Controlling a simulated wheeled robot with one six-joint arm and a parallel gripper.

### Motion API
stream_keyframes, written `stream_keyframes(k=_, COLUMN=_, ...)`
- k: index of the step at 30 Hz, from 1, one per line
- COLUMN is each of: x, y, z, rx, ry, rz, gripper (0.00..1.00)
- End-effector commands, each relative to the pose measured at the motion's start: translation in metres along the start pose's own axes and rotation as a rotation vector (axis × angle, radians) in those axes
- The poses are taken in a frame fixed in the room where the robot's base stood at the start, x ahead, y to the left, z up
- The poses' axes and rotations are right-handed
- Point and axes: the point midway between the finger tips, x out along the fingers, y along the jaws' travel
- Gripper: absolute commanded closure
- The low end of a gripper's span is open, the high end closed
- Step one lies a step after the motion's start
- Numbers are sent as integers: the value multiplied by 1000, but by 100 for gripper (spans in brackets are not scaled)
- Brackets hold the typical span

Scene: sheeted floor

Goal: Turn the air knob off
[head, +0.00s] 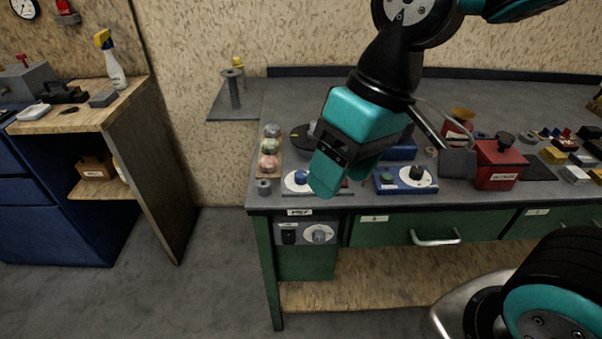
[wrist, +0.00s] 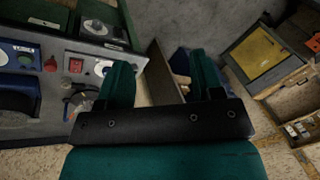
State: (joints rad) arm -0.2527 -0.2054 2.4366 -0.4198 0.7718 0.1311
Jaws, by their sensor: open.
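No label reading "air" is legible, so I cannot tell for sure which knob is the air knob. A white dial with a blue knob (head: 298,179) sits at the bench's front left, partly hidden by my gripper (head: 338,180). A grey knob on a white dial (head: 319,234) is on the panel under the bench edge, beside a black switch (head: 288,236). A black knob (head: 417,172) is on a blue box to the right. My teal gripper hangs above the bench's front edge, open and empty. In the wrist view its fingers (wrist: 160,78) are apart with nothing between them.
A red box (head: 497,166) stands right of the blue box. Several round items (head: 269,150) line the bench's left end. The wrist view shows a red switch (wrist: 75,66) and a white dial (wrist: 102,68). Floor (head: 222,240) left of the bench is clear.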

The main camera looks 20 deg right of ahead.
Motion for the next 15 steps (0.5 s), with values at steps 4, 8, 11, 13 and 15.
stream_keyframes(k=4, x=6, y=50, z=-80, rx=373, ry=-18, rz=107, gripper=39)
stream_keyframes(k=8, x=19, y=98, z=-143, rx=738, ry=-7, rz=206, gripper=39)
stream_keyframes(k=11, x=32, y=130, z=-178, rx=974, ry=13, rz=265, gripper=39)
stream_keyframes(k=13, x=40, y=146, z=-195, rx=1100, ry=27, rz=294, gripper=39)
stream_keyframes(k=15, x=45, y=157, z=-206, rx=1189, ry=39, rz=313, gripper=39)
